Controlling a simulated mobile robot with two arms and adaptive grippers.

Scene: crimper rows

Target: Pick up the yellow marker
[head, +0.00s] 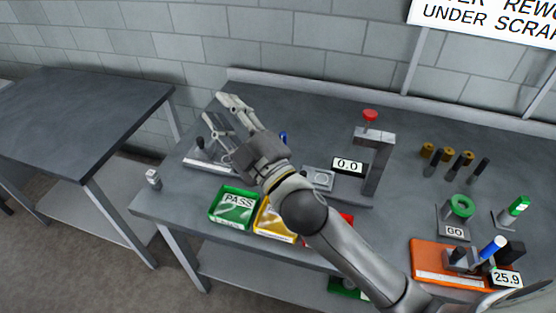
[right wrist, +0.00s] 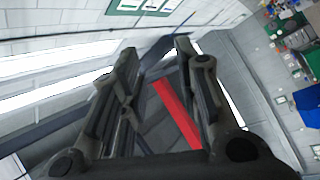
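I cannot make out a yellow marker in either view; my right arm covers part of the workbench (head: 320,115) in the head view. My right gripper (head: 215,107) is above the left part of this bench, with its fingers spread and nothing between them. In the right wrist view the two fingers (right wrist: 156,50) are also apart and empty. A small blue upright thing (head: 283,138) shows just behind my right wrist; I cannot tell what it is. My left gripper is not in view.
A green PASS bin (head: 221,220) and a yellow bin (head: 263,232) sit at the bench's front edge. Several dark and brass cylinders and an orange tray (head: 425,247) are at right. A second table (head: 80,110) is at left.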

